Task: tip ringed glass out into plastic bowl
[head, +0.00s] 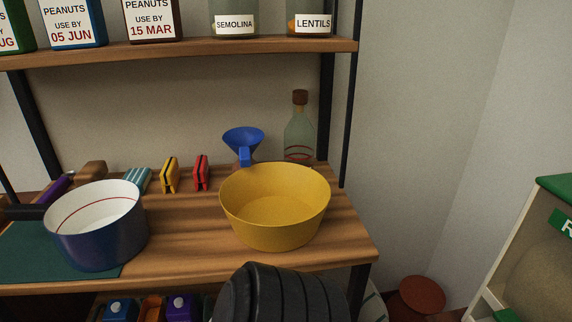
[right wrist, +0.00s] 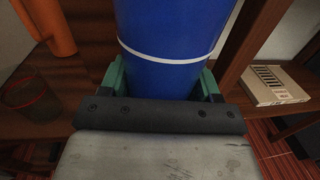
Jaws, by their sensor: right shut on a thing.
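The yellow plastic bowl (head: 275,222) stands upright on the right part of the wooden shelf in the head view, and its visible inside is empty. My right gripper (right wrist: 161,82) is shut on the ringed glass (right wrist: 165,35), a blue cylinder with one white ring, with a green finger on each side. The glass's rim and contents are out of sight. The glass does not show in the head view, so its place relative to the bowl cannot be told. My left gripper is not in view.
A white-lined blue pan (head: 97,227) stands left of the bowl. Behind it are a blue funnel (head: 243,141), a corked bottle (head: 299,135) and red (head: 201,173) and yellow clips (head: 170,175). An upper shelf (head: 190,50) overhangs the back. The right wrist view shows a box (right wrist: 275,86).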

